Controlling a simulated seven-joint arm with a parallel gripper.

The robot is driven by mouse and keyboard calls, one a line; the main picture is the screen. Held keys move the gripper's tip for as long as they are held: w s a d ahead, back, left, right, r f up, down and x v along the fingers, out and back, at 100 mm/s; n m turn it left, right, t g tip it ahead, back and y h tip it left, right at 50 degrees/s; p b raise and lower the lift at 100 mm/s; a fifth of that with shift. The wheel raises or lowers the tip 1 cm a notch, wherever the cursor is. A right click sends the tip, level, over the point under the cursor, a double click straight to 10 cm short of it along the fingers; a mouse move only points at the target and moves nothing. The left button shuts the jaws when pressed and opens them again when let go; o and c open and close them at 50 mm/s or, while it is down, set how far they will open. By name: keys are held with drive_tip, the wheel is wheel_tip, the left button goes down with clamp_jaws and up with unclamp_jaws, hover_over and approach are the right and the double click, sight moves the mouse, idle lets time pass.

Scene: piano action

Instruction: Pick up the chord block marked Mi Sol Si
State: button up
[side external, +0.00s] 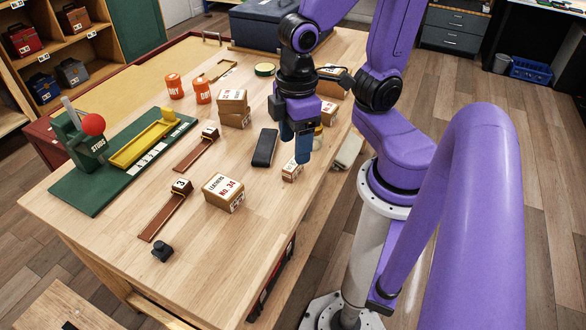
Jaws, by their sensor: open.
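My gripper (296,145) points down with its blue fingers open, above the right side of the table. A small tan block (291,171) with dark marks on its face sits on the table just below and left of the longer fingertip; the finger partly overlaps it in the picture. No contact can be made out. The marks are too small to read, so I cannot tell whether it is the Mi Sol Si block. Another small tan block with marks (328,114) stands behind the gripper, partly hidden. No label reading Mi Sol Si is legible anywhere.
A box labelled Leathers No. 34 (223,193) and a dark flat case (264,147) lie left of the gripper. Stacked boxes (232,101) and orange tins (203,91) stand farther back. A green board with a yellow tray (141,146) fills the left. The front right tabletop is clear.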

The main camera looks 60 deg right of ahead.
drive_tip(key=w+d+f+m, duration=0.2)
drive_tip(key=w+f+m, duration=0.1)
drive_tip(key=w+m, duration=0.5)
drive_tip(key=m, duration=2)
hover_over(293, 163)
drive_tip(key=f, duration=1.1)
drive_tip(key=shift+w+a+f, duration=0.2)
drive_tip(key=shift+w, duration=0.15)
drive_tip(key=shift+s+d+f+m, duration=0.15)
drive_tip(key=shift+s+f+m, duration=0.2)
drive_tip(key=shift+m, duration=0.15)
drive_tip(key=shift+f, duration=3.55)
drive_tip(key=c, duration=1.1)
